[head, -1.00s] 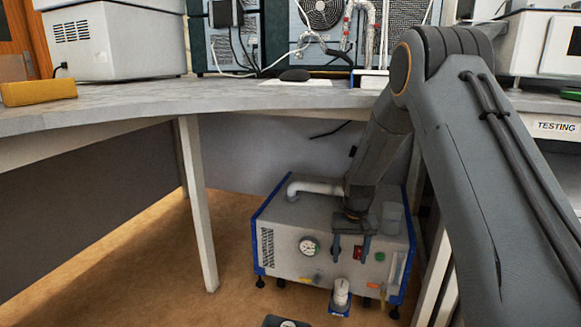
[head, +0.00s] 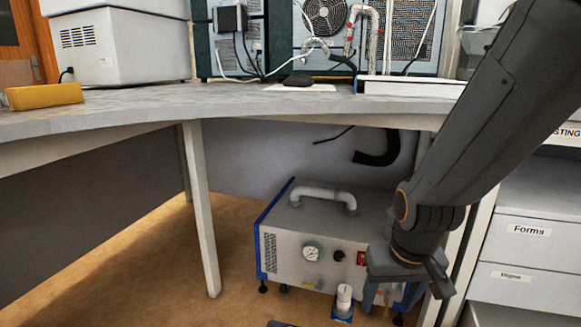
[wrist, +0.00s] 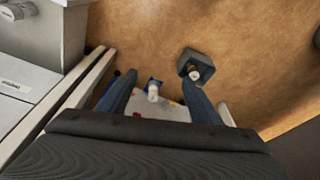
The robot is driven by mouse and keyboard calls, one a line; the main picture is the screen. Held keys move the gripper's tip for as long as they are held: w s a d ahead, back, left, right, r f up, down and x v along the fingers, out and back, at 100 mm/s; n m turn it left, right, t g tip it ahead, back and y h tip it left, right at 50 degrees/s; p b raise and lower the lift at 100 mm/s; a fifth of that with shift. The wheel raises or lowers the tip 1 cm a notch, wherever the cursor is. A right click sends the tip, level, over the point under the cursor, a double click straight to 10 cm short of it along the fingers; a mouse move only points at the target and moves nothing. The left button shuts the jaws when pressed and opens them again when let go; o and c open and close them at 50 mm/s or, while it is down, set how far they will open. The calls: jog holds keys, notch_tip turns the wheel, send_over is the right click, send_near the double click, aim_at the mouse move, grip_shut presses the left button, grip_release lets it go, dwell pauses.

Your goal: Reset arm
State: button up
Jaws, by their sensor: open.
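My gripper (head: 405,288) hangs at the front right of a grey boxy machine (head: 290,250) under the bench, covering part of its front panel. In the wrist view my gripper (wrist: 160,88) shows two blue fingers spread apart with nothing held between them. A white capped piece on a blue base (head: 343,298) stands low at the machine's front. It also shows between the fingers in the wrist view (wrist: 153,90). The right part of the machine is hidden behind my arm.
The bench top (head: 240,105) runs above the machine, with a bench leg (head: 200,210) to its left. White drawers (head: 530,240) stand close on the right. A dark block with a knob (wrist: 196,66) is on the brown floor (wrist: 250,50). Open floor lies at left.

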jog(key=s+a+r+n+g+y, duration=0.1)
jog(key=s+a+r+n, duration=0.25)
jog(key=s+a, duration=0.5)
jog(key=s+a+r+n+g+y, duration=0.15)
jog(key=s+a+r, duration=0.4)
jog(key=a, duration=0.65)
jog(key=d+r+m+h+p, duration=0.1)
jog(key=d+r+m+p, duration=0.1)
jog(key=d+r+p, duration=0.8)
jog(key=s+d+r+m+h+p, duration=0.1)
jog(key=d+r+m+p, duration=0.2)
jog(key=d+r+p, duration=0.7)
notch_tip(320, 180, up, 5)
jog(key=p, duration=1.5)
jog(key=shift+s+d, duration=0.15)
jog(key=shift+s, duration=0.05)
jog(key=shift+r+h, duration=0.1)
jog(key=shift+h, duration=0.15)
jog(key=shift+c, duration=0.4)
